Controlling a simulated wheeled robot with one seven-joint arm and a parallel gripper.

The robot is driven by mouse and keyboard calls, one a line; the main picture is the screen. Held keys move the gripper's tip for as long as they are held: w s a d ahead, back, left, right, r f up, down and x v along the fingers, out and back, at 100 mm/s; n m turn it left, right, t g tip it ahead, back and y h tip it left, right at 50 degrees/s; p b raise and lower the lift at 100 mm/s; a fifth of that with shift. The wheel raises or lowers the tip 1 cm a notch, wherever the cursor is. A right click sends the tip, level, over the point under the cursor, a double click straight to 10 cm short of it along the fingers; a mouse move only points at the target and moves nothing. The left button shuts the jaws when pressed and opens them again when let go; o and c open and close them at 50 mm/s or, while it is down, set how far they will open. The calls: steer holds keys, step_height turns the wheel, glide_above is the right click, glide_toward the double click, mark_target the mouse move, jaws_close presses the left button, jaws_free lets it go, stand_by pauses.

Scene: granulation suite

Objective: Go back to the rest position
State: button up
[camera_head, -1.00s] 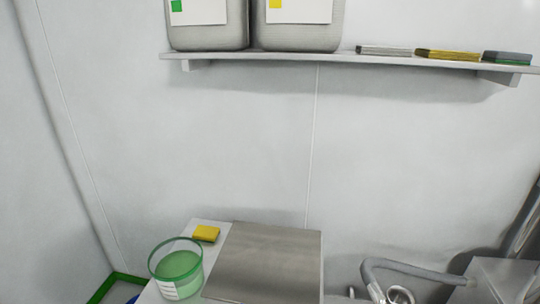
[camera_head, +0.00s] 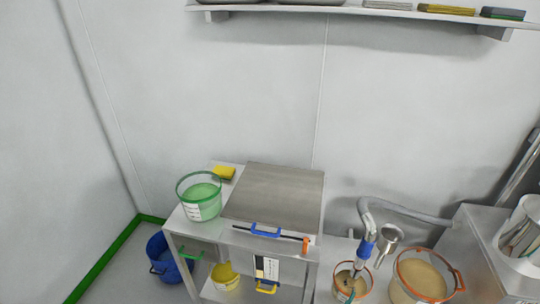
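My gripper and arm are not in view in the head camera, so I cannot see whether the gripper is open or shut. The task names no object. A table (camera_head: 228,238) stands below the wall, with a steel plate (camera_head: 275,195) on top. A green-rimmed tub (camera_head: 200,207) with pale green contents stands at its left end, and a yellow sponge (camera_head: 224,173) lies behind the tub. A blue-handled tool (camera_head: 266,231) with an orange end lies along the front edge.
A blue bucket (camera_head: 168,262) stands on the floor at left, and a yellow tub (camera_head: 226,277) sits under the table. At right are a grey hose (camera_head: 405,210), an orange-rimmed tub (camera_head: 422,276) and a steel surface (camera_head: 478,240). A wall shelf (camera_head: 350,9) runs above.

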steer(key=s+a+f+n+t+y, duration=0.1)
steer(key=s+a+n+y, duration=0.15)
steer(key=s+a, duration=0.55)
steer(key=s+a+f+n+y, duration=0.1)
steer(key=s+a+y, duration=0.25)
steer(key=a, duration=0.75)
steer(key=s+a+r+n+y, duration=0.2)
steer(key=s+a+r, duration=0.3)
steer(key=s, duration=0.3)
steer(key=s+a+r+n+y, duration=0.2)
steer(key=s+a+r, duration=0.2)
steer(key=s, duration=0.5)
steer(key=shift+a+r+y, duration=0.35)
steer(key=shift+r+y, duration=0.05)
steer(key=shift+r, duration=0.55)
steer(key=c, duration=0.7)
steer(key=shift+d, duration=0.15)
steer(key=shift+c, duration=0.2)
